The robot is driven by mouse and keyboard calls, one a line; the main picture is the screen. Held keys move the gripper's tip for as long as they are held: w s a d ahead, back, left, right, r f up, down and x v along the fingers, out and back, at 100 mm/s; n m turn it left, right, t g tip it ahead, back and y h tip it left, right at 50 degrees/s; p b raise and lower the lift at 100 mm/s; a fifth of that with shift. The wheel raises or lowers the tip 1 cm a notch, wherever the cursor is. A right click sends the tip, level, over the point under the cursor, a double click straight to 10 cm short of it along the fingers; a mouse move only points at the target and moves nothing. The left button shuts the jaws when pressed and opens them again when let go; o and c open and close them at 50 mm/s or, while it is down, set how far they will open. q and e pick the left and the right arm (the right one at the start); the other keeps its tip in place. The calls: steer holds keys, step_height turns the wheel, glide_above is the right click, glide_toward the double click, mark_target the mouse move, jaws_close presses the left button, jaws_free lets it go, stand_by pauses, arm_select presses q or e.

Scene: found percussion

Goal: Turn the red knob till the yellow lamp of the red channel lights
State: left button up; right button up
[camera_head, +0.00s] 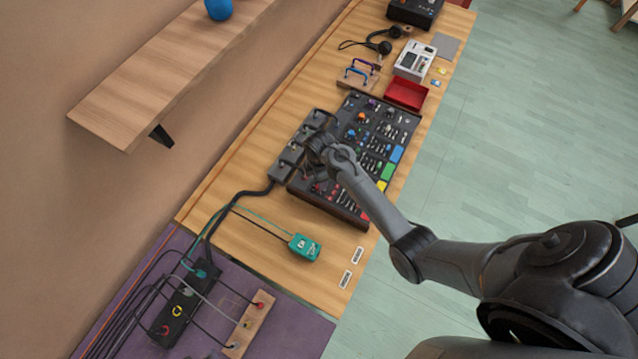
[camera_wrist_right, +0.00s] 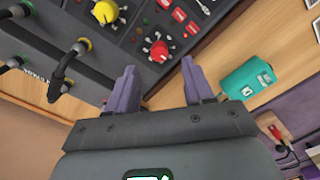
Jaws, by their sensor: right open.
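The red knob (camera_wrist_right: 159,51) sits on the dark mixer panel (camera_wrist_right: 125,48) in the right wrist view. A larger yellow knob (camera_wrist_right: 105,11) is up and to its left. My right gripper (camera_wrist_right: 159,65) is open, its two fingers on either side of the red knob in the picture. I cannot tell whether they touch it. In the head view the right arm reaches over the mixer (camera_head: 335,207), and its hand hides that part of the panel. I cannot make out the red channel's yellow lamp. My left gripper is not in view.
Plugs and cables (camera_wrist_right: 67,66) stand along the mixer's side. A teal box (camera_head: 304,248) lies on the table below the mixer. A red tray (camera_head: 405,93) and a white device (camera_head: 413,60) are beyond it. A shelf (camera_head: 120,115) overhangs at upper left.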

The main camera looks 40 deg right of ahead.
steer(key=shift+f, duration=2.7)
jaws_close()
